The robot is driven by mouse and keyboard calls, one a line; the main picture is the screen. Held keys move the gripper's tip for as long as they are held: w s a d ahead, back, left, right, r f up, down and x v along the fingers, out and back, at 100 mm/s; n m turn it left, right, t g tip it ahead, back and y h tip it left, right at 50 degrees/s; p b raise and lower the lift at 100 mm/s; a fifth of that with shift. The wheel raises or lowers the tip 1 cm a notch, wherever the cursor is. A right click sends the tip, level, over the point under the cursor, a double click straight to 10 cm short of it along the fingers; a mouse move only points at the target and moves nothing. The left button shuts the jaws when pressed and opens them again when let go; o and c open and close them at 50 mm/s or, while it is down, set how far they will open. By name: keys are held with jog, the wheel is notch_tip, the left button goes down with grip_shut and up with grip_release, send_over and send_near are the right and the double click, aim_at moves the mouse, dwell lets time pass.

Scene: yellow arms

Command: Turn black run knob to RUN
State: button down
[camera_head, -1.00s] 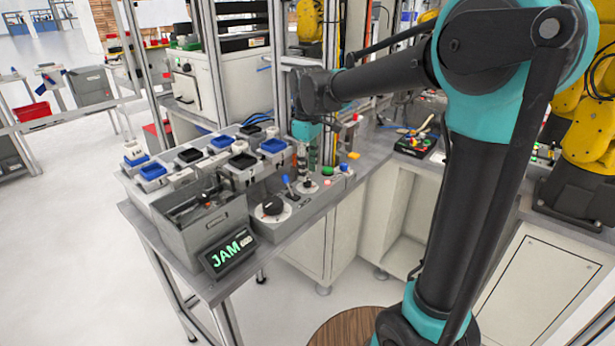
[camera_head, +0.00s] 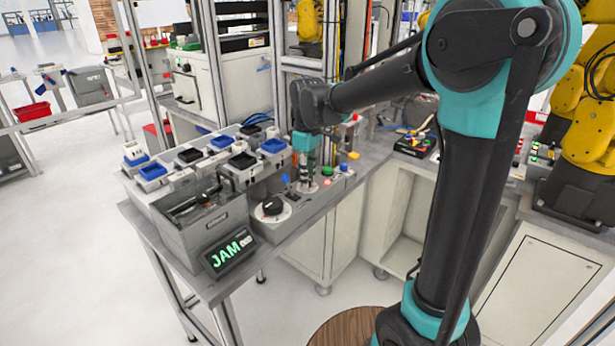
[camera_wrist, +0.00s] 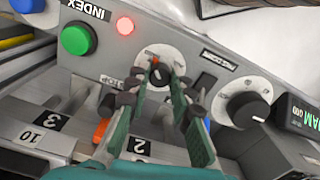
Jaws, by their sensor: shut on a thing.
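The small black run knob (camera_wrist: 158,75) sits on a round pale dial (camera_wrist: 165,62) in the wrist view, with an orange mark at its upper side. Part of the lettering beside it, which seems to read STOP, shows left of the dial. My gripper (camera_wrist: 160,82) has its two fingers around this knob, one on each side, and is shut on it. The fingers hide the knob's lower part. In the head view my gripper (camera_head: 306,181) points down onto the dial, and the knob itself is hidden there.
A larger black knob (camera_wrist: 248,108) on a white dial stands right of my fingers. A green button (camera_wrist: 76,40) and a lit red lamp (camera_wrist: 125,26) are at left. A blue-tipped lever (camera_head: 285,179) stands close by. A display (camera_head: 229,250) reads JAM.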

jog(key=shift+m, duration=0.3)
jog(key=m, duration=0.3)
jog(key=shift+m, duration=0.3)
jog(key=m, duration=1.3)
jog(key=shift+m, duration=0.3)
dwell(0.3)
jog(key=c, duration=1.3)
grip_release()
jog(key=shift+r, duration=0.1)
